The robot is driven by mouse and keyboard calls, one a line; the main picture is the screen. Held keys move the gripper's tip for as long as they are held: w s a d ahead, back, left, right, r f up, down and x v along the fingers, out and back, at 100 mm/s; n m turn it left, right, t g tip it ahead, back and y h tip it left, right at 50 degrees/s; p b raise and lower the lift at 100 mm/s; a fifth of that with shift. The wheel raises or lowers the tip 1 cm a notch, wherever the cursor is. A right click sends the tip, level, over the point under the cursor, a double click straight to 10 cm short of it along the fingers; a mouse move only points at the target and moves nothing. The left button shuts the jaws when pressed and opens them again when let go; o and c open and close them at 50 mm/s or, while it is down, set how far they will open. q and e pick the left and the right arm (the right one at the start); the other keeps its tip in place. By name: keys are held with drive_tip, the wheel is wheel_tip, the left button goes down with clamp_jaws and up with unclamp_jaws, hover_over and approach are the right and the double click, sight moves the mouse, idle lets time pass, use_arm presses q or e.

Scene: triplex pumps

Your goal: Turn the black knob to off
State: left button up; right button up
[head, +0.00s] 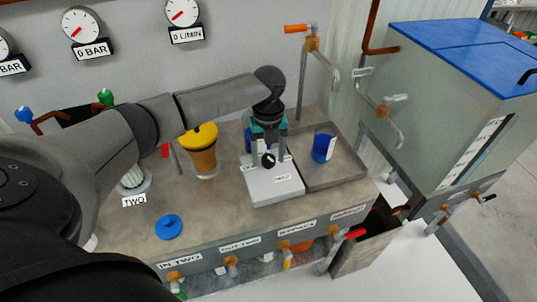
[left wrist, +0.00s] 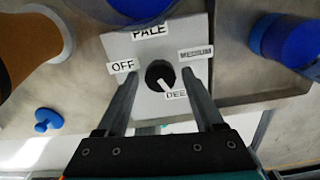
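The black knob (left wrist: 158,75) is on a light grey box (head: 277,187). Labels around it read OFF (left wrist: 122,67), PALE (left wrist: 149,31), MEDIUM (left wrist: 196,53) and a partly covered "DEE..." (left wrist: 175,95). The knob's white pointer line points down toward the "DEE..." label. In the head view, the knob (head: 268,160) shows between the fingers. My left gripper (head: 269,157) is above the box, pointing down. In the left wrist view, my left gripper (left wrist: 160,74) is open, one finger on each side of the knob, apparently with gaps. My right gripper is not in view.
A blue cup (head: 323,148) stands on the tray right of the box, and another blue object (left wrist: 140,8) is behind the box. A yellow-topped brown container (head: 201,155) is to the left. A blue knob-like piece (head: 168,227) is at the front left.

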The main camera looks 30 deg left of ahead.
use_arm(q)
clamp_jaws()
idle(0.3)
